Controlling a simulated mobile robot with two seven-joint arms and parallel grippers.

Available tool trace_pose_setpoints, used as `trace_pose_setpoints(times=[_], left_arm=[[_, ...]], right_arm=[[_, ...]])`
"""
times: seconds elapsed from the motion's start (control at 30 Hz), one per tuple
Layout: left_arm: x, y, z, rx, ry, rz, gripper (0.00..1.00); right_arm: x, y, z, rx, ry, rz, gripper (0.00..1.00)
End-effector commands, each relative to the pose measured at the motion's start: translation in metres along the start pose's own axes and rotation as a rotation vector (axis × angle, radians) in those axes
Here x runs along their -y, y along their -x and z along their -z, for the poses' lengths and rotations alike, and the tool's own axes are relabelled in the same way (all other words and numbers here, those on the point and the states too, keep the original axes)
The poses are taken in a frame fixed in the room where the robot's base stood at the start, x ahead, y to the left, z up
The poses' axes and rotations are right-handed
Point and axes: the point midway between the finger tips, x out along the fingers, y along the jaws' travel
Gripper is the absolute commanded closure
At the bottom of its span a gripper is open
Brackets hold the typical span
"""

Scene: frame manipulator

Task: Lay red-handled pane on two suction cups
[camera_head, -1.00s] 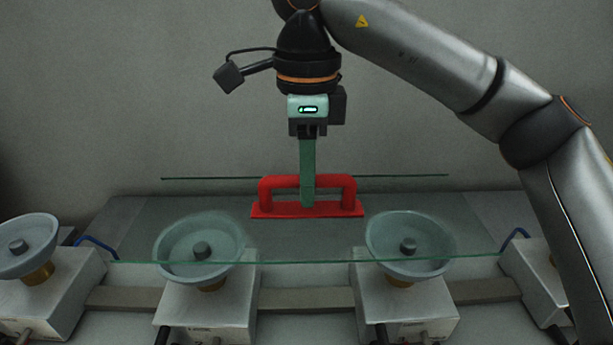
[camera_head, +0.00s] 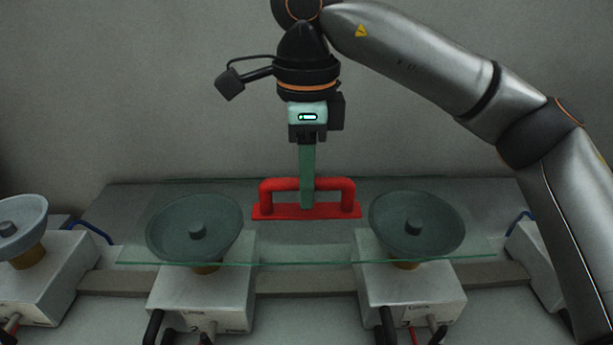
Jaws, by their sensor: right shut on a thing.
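The clear glass pane (camera_head: 306,245) with the red handle (camera_head: 306,210) is roughly level over two grey suction cups. The left of these cups (camera_head: 172,236) and the right one (camera_head: 437,240) show through the glass near the pane's two sides. I cannot tell whether the pane touches the cups. My right gripper (camera_head: 307,195) points straight down and is shut on the red handle's top bar at its middle. My left gripper is not in view.
Each cup stands on a white block, one at the left (camera_head: 205,290) and one at the right (camera_head: 415,290). Another cup (camera_head: 22,222) stands at the far left. A grey rail (camera_head: 305,278) runs between the blocks. A plain wall (camera_head: 150,90) is behind.

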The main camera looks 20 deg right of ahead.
Motion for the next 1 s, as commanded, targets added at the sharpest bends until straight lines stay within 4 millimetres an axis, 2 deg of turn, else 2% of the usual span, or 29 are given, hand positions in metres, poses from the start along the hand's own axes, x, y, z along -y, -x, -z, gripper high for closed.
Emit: trace_pose_setpoints(times=[1.0], left_arm=[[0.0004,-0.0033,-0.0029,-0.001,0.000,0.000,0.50]], right_arm=[[-0.0003,-0.0069,-0.0012,0.004,0.000,0.003,1.00]])
